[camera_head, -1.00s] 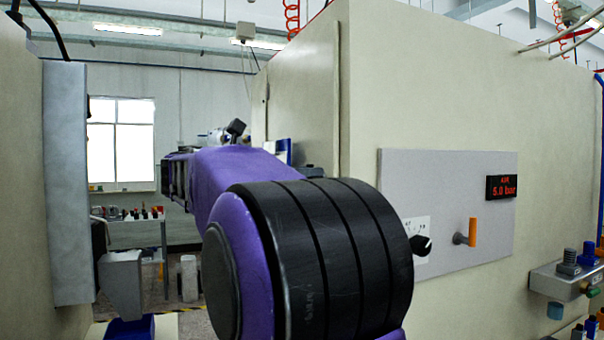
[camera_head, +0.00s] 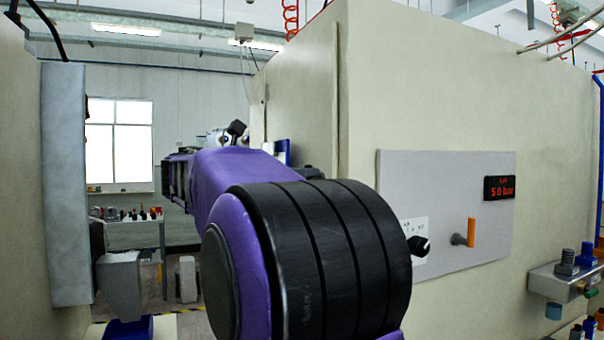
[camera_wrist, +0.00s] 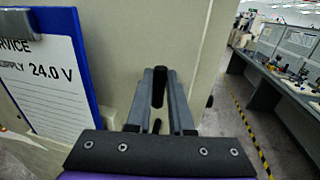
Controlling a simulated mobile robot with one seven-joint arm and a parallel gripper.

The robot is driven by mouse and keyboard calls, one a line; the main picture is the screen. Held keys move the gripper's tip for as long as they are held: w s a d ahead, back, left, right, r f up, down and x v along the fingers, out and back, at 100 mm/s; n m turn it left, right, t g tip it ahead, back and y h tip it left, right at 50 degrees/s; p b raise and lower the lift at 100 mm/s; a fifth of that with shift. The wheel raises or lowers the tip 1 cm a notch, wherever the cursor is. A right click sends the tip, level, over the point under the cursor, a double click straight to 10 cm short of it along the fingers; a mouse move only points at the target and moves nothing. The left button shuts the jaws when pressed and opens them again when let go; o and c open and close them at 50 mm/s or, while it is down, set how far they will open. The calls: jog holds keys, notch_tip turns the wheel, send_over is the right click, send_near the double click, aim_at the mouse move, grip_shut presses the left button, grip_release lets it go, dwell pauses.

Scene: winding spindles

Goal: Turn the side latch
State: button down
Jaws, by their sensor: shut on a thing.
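In the wrist view my gripper (camera_wrist: 160,82) reaches toward the pale cabinet side (camera_wrist: 208,50). Its two grey fingers are shut on a narrow dark piece, the side latch (camera_wrist: 158,90), which shows upright between the fingertips. In the head view my purple and black arm covers the middle, and I cannot make out the latch there.
A blue clipboard (camera_wrist: 85,75) with a service sheet hangs left of my gripper. The cabinet front (camera_head: 530,110) carries a grey panel (camera_head: 450,180) with an orange handle (camera_head: 471,232) and a black knob (camera_head: 420,246). A bench (camera_wrist: 290,85) stands to the right, across a floor stripe.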

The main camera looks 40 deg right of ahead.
jog(key=shift+f+m, duration=0.1)
jog(key=shift+m, duration=0.2)
jog(key=m+b, duration=0.1)
jog(key=m, duration=0.2)
jog(key=m+g+h+b, duration=0.1)
jog(key=m+b, duration=0.1)
jog(key=m, duration=0.1)
jog(key=s+f+m+b, duration=0.1)
jog(key=m, duration=0.2)
jog(key=shift+a+b, duration=0.1)
jog(key=shift+b, duration=0.3)
jog(key=m+b, duration=0.1)
jog(key=m, duration=0.1)
jog(key=m+g+b, duration=0.1)
jog(key=m, duration=0.2)
jog(key=shift+f+g+h, duration=0.15)
jog(key=shift+g+h, duration=0.15)
jog(key=shift+h, duration=0.1)
jog(key=m+g+b, duration=0.1)
jog(key=m, duration=0.4)
jog(key=shift+f+b, duration=0.15)
jog(key=shift+b, duration=0.25)
jog(key=shift+m+g, duration=0.3)
jog(key=shift+m, duration=0.1)
jog(key=c, duration=0.8)
grip_release()
